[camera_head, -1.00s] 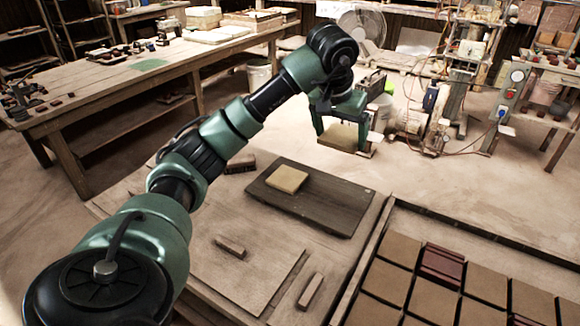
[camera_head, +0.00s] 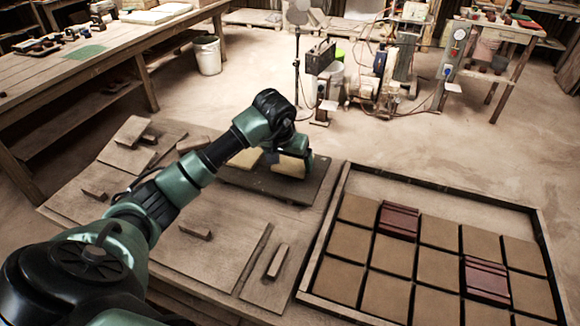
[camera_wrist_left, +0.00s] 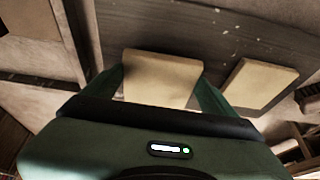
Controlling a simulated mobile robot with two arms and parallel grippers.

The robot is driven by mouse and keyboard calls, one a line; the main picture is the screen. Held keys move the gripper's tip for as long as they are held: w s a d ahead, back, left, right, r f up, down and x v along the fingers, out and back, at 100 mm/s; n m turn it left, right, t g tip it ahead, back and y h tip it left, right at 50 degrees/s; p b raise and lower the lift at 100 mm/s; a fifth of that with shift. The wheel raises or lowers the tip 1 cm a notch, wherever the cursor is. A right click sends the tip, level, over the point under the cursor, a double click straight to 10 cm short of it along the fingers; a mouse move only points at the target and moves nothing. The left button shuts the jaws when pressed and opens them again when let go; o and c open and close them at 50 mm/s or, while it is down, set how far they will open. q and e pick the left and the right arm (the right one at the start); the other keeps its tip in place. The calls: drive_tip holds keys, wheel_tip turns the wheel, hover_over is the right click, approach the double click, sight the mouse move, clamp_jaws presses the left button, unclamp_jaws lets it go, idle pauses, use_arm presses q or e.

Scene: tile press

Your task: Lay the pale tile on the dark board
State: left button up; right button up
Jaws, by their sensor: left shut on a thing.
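My left gripper (camera_head: 291,158) is shut on a pale tile (camera_head: 290,167), over the right part of the dark board (camera_head: 268,186). In the left wrist view the held tile (camera_wrist_left: 160,80) sits between the two fingers, with the dark board (camera_wrist_left: 215,35) behind it. I cannot tell whether the held tile touches the board. A second pale tile (camera_head: 243,158) lies on the board to the left of the held one, partly hidden by my arm; it also shows in the left wrist view (camera_wrist_left: 260,83), apart from the held tile. My right gripper is not in view.
A framed tray (camera_head: 340,192) of brown tiles with a few dark red ones stands right of the board. Small wooden blocks (camera_head: 277,262) lie on the near worktable. A long workbench (camera_head: 110,52) stands at the back left. Open floor lies behind the board.

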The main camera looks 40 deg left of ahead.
use_arm(q)
wheel_tip(320, 180, down, 2)
drive_tip(key=shift+f, duration=0.15)
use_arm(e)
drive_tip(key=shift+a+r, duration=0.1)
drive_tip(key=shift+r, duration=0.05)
use_arm(q)
drive_tip(key=shift+f, duration=0.2)
drive_tip(key=o, duration=1.5)
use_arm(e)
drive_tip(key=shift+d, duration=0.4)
